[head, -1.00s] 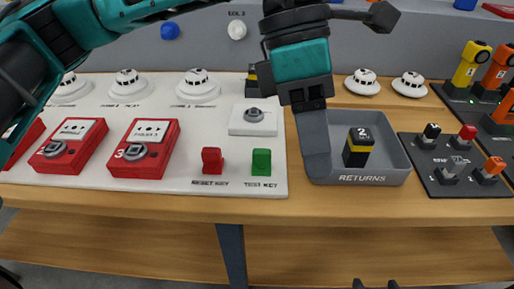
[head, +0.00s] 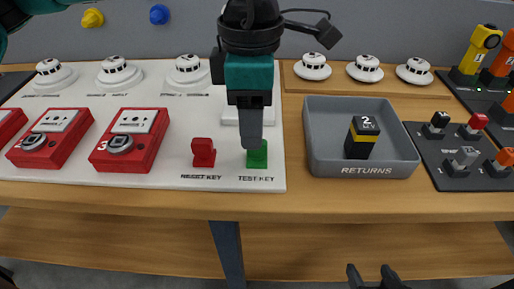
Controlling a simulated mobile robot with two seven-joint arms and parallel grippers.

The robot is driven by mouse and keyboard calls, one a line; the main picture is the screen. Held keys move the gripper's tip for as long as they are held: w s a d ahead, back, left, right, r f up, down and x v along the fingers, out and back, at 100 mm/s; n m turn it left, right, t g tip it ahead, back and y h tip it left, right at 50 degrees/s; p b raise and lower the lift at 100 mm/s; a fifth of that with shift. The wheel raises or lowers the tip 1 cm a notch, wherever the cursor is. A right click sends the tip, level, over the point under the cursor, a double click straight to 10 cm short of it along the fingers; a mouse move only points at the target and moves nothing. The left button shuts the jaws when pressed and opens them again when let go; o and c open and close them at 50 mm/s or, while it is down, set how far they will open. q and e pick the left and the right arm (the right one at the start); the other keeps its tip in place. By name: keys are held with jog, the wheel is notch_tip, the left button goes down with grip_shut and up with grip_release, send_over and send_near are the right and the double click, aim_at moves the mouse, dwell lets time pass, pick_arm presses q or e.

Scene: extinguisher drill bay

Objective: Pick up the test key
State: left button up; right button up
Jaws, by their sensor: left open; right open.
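The green test key (head: 257,157) stands on the white board at its front right, above the printed words TEST KEY. My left gripper (head: 250,143) comes down from above and is open. Its fingers are right over the test key and hide the key's upper part; I cannot tell whether they touch it. The red reset key (head: 203,153) stands just left of it. My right gripper (head: 378,276) shows only its tips at the bottom edge, open and empty, in front of the table.
The grey returns tray (head: 400,171) stands to the right and holds a black and yellow block (head: 362,138) marked 2. Red call point boxes (head: 131,140) lie at left, with white detectors (head: 188,70) behind. A dark panel of small keys (head: 462,155) is at far right.

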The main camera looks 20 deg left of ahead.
aim_at(257, 152)
pick_arm(q)
notch_tip(257, 152, down, 5)
jog(key=shift+r, duration=0.1)
grip_shut()
dwell(0.5)
